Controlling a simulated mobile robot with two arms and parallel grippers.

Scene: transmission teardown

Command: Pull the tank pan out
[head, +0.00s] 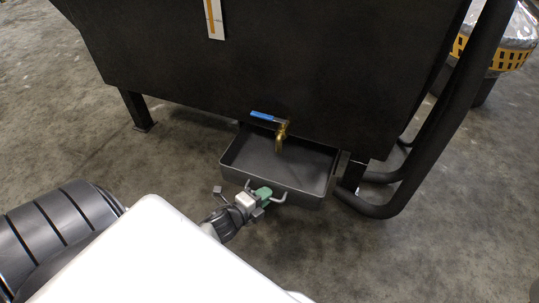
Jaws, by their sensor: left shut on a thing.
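The tank pan (310,194) is a shallow dark grey tray on the floor, part of it under the black tank (260,60) and its front part showing. A brass tap (281,135) with a blue lever hangs over the pan. My left gripper (264,195) is at the pan's front wall, shut on the pan's handle (281,198); the green part at its jaws hides some of the handle. The pan's back end is hidden under the tank. My right gripper is not in view.
Thick black pipes (385,210) curve down close to the pan's right side. A tank leg (138,112) stands at the left. A yellow and silver drum-like object (498,45) is at the far right. The concrete floor (370,260) in front is clear.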

